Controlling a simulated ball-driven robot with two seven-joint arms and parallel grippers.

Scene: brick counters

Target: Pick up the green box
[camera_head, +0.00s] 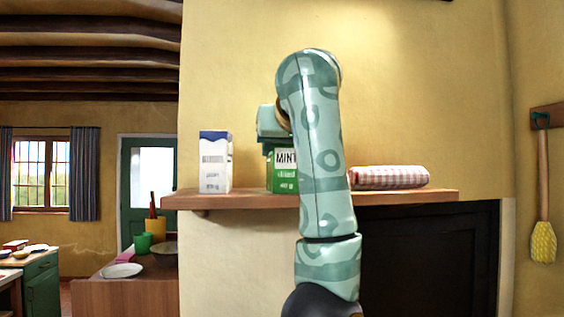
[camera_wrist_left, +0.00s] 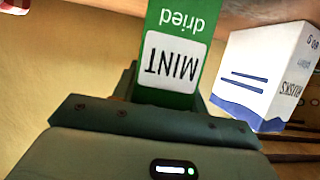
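The green box (camera_head: 283,172), with a white label reading MINT, stands upright on the wooden shelf (camera_head: 240,200). My left arm hides its right part in the head view. My left gripper (camera_head: 281,148) is at the top of the box, coming from above. In the left wrist view the box (camera_wrist_left: 175,60) appears upside down, its top end between the two fingers (camera_wrist_left: 165,90). The fingers lie close along both sides with no clear gap, so I cannot tell if they press on it. My right gripper is not in view.
A white and blue carton (camera_head: 214,165) stands on the shelf left of the green box, and it also shows in the left wrist view (camera_wrist_left: 262,75). A red-checked cloth bundle (camera_head: 390,177) lies on the shelf to the right. The wall is close behind.

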